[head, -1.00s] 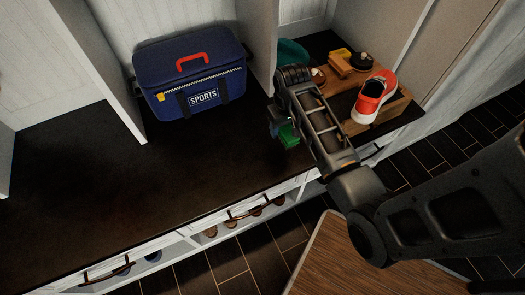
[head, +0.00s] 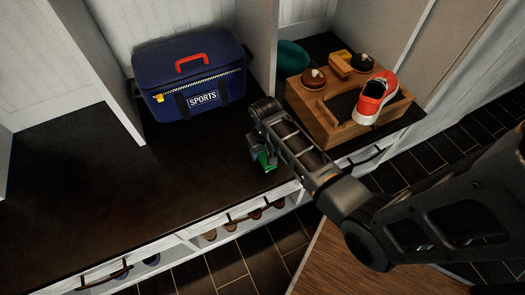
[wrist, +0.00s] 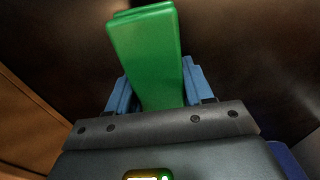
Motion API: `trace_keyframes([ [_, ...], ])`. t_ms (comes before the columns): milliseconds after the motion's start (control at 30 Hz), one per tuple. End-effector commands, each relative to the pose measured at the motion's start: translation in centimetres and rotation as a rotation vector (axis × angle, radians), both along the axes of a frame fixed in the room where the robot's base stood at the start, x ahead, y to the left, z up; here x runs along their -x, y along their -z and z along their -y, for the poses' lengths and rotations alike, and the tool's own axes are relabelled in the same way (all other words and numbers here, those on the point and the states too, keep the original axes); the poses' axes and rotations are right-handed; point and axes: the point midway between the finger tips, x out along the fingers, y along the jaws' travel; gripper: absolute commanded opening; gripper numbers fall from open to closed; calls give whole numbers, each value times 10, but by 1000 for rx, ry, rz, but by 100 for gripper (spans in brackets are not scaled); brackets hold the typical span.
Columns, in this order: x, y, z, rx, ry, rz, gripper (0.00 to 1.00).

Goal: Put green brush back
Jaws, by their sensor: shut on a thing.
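The green brush (head: 264,160) is held in my gripper (head: 256,152) above the dark bench top, left of the wooden box. In the wrist view the green brush (wrist: 147,55) stands out between the two blue fingers of my gripper (wrist: 152,88), which is shut on it. Its bristles cannot be made out. The wooden shoe-care box (head: 341,132) sits on the bench at the right. Two round-topped brushes (head: 313,78) (head: 364,62), a wooden block-like piece (head: 341,66) and a red and white shoe (head: 375,98) are on it.
A blue sports bag (head: 190,85) stands on the bench (head: 100,190) at the back left. A white divider (head: 257,50) separates it from the box's bay. A teal round thing (head: 292,55) is behind the box. The bench's left part is clear.

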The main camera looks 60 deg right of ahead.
Motion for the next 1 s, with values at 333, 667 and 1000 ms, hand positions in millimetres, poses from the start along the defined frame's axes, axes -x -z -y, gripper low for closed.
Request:
trace_keyframes([
  [333,0,2,0,0,0,0,62],
  [667,0,2,0,0,0,0,77],
  [1000,1,-36,-1,1,-1,4,77],
])
